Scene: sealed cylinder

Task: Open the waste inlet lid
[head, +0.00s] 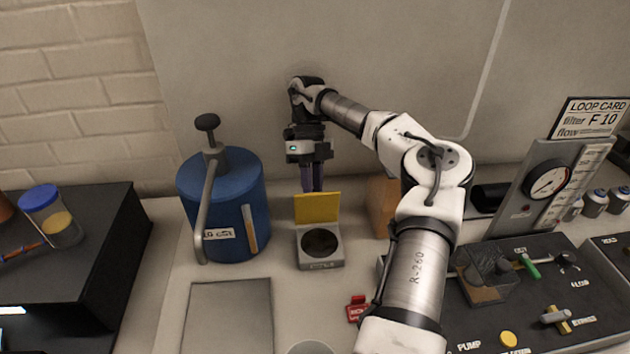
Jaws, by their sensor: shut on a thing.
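The waste inlet (333,253) is a small grey box with a dark round opening in its top, on the bench at the middle. Its yellow lid (316,208) stands upright at the back edge, so the opening is uncovered. My gripper (312,182) points down at the lid's upper edge from behind. It is shut on the lid; the fingertips are partly hidden behind it.
A blue cylinder (230,190) with a grey clamp arm stands close on the left. A flat grey plate (230,310) lies in front of it. A tan block (380,200) is to the right, partly behind my arm. A red tag (357,308) and a dark control panel (520,310) are at the front right.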

